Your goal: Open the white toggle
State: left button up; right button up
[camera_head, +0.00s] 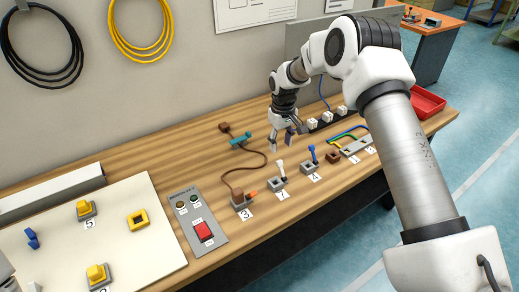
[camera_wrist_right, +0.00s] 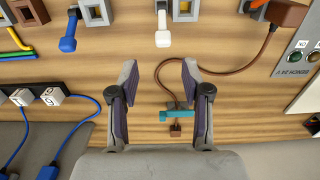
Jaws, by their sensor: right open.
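The white toggle (camera_head: 281,168) is a short white lever on a grey block marked 1, near the middle of the bench's front part. In the right wrist view the white toggle (camera_wrist_right: 162,28) is at the top centre, its lever pointing towards my gripper. My right gripper (camera_head: 282,145) is open and empty above the bench, behind the toggle and apart from it. Its two fingers (camera_wrist_right: 159,75) are spread in the right wrist view, with bare wood and part of a brown cable between and below them. My left gripper is not in view.
A blue toggle (camera_head: 312,153) stands just right of the white one. A grey panel with a red switch (camera_head: 203,231) lies further left. White sockets (camera_head: 327,118) stand behind right.

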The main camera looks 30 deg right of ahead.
aim_at(280, 160)
jog(key=shift+s+a+f+p, duration=0.2)
jog(key=shift+f+p, duration=0.1)
jog(key=shift+f, duration=0.35)
jog(key=shift+s+a+f+p, duration=0.15)
jog(key=shift+a+f+p, duration=0.1)
jog(key=shift+f, duration=0.35)
jog(key=f, duration=0.4)
jog(key=shift+w+d+f+p, duration=0.2)
jog(key=shift+d+f+p, duration=0.05)
jog(key=shift+d+p, duration=0.15)
jog(key=shift+s+a+r, duration=0.1)
jog(key=shift+s+a, duration=0.05)
jog(key=shift+c, duration=0.4)
grip_shut()
